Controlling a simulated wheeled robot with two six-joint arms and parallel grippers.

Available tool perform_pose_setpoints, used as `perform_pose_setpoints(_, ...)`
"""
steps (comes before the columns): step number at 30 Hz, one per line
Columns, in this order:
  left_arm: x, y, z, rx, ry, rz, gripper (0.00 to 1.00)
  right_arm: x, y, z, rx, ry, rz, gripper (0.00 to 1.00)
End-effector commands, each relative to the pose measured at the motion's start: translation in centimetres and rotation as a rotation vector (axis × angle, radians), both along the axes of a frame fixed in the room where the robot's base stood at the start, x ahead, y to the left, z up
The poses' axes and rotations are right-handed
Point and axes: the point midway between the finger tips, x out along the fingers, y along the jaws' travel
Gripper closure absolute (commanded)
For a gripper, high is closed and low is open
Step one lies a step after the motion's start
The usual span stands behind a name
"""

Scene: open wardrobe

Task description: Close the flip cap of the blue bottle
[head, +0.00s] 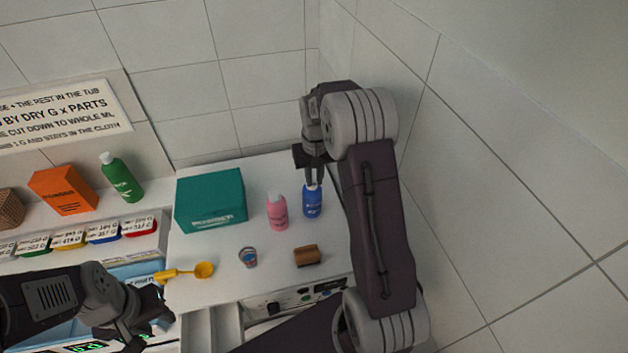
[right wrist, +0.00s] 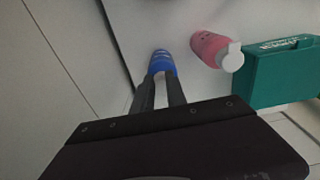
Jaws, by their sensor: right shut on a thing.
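The blue bottle (head: 312,203) stands upright on the white counter at the right, next to a pink bottle (head: 277,212). My right gripper (head: 313,183) reaches down from above and is shut on the top of the blue bottle. In the right wrist view the blue bottle (right wrist: 161,62) shows at the tips of the two dark fingers (right wrist: 161,82). The fingers hide its cap, so I cannot tell how the flip cap stands. My left gripper (head: 152,318) is low at the left, away from the bottle; its opening is unclear.
A teal box (head: 211,201) stands left of the pink bottle. A yellow scoop (head: 185,272), a small cup (head: 248,257) and a brown brush-like block (head: 307,256) lie in front. A green bottle (head: 121,178) and orange box (head: 63,189) are further left. A tiled wall (head: 500,170) rises close on the right.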

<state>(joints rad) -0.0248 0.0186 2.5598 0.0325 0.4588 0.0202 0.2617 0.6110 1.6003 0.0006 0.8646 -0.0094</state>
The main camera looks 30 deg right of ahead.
Motion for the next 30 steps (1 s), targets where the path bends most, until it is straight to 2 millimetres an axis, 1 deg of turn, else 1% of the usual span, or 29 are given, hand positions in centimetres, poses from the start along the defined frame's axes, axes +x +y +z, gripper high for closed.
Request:
perform_pose_setpoints(1, 0.0, 0.0, -2.8, 0.0, 0.001, 0.0, 0.64, -0.2, 0.1, -1.6, -0.009, -0.036, 0.0, 1.0)
perform_pose_setpoints(3, 0.0, 0.0, -4.8, 0.0, 0.001, 0.0, 0.64, -0.5, 0.1, -2.0, -0.023, -0.09, 0.0, 1.0)
perform_pose_setpoints(9, 0.0, 0.0, -9.9, 0.0, 0.001, 0.0, 0.64, -1.1, 0.3, -2.8, -0.061, -0.238, -0.001, 1.0)
perform_pose_setpoints(12, 0.0, 0.0, -11.9, 0.0, 0.001, 0.0, 0.64, -1.3, 0.4, -2.9, -0.077, -0.301, -0.001, 1.0)
perform_pose_setpoints(15, 0.0, 0.0, -13.0, 0.0, 0.001, 0.0, 0.64, -1.5, 0.4, -2.8, -0.088, -0.344, -0.001, 1.0)
perform_pose_setpoints(18, 0.0, 0.0, -13.5, 0.0, 0.001, 0.0, 0.64, -1.6, 0.4, -2.6, -0.094, -0.368, -0.001, 1.0)
perform_pose_setpoints(28, 0.0, 0.0, -13.3, 0.0, 0.0, 0.0, 0.64, -1.6, 0.4, -2.3, -0.096, -0.373, 0.0, 1.0)
perform_pose_setpoints(29, 0.0, 0.0, -13.3, 0.0, 0.0, 0.0, 0.64, -1.6, 0.4, -2.3, -0.096, -0.373, 0.0, 0.8)
perform_pose_setpoints(30, 0.0, 0.0, -13.3, 0.0, 0.0, 0.0, 0.64, -1.6, 0.4, -2.3, -0.096, -0.373, 0.0, 0.69)
